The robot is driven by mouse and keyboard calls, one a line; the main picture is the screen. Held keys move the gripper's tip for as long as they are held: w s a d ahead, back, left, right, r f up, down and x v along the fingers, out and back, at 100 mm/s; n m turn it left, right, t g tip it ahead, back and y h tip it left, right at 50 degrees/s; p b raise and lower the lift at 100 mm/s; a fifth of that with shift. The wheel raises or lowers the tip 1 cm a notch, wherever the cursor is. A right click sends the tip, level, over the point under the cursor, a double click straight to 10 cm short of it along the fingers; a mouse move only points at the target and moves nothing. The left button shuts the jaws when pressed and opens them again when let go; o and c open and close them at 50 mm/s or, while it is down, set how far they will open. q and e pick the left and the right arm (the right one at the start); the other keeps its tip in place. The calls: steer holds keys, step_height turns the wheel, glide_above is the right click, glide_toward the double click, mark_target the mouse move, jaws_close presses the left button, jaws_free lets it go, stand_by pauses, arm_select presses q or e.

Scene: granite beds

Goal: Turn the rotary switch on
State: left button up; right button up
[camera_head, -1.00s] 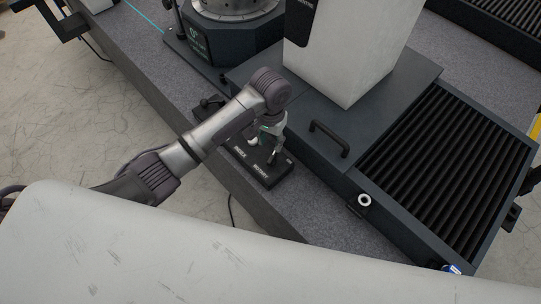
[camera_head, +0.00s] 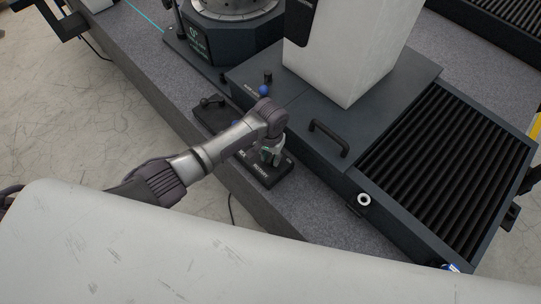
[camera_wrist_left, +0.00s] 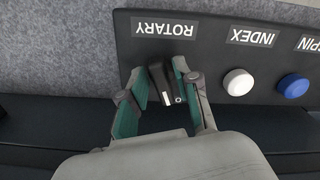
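The rotary switch (camera_wrist_left: 158,76) is a black knob with a white mark, beside the upside-down "ROTARY" label in the left wrist view. A small white "0" is printed near it. It sits on a black control panel (camera_wrist_left: 215,75), which also shows in the head view (camera_head: 284,171). My left gripper (camera_wrist_left: 160,70) has green-padded fingers, one on each side of the knob, partly spread. Contact with the knob is hard to tell. In the head view my left gripper (camera_head: 268,158) is over the panel's near end and hides the knob. My right gripper is not in view.
A white "INDEX" button (camera_wrist_left: 238,82) and a blue button (camera_wrist_left: 293,86) sit on the same panel, right of the knob. A dark machine with a black handle (camera_head: 329,139) stands right of the panel. The grey granite bed (camera_head: 315,200) has free room in front.

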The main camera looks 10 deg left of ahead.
arm_select(q)
jaws_close()
steer(key=shift+r+m+p, duration=0.1)
steer(key=shift+m+p, duration=0.4)
steer(key=shift+m, duration=0.3)
steer(key=shift+a+m+p, duration=0.1)
steer(key=shift+m+p, duration=0.4)
steer(key=shift+m, duration=0.7)
steer(key=m, duration=0.3)
steer(key=shift+w+a+m+p, duration=0.1)
steer(key=shift+w+m+p, duration=0.05)
steer(key=shift+m+p, duration=0.2)
steer(key=m, duration=0.4)
steer(key=shift+w, duration=0.1)
steer(key=shift+m, duration=0.25)
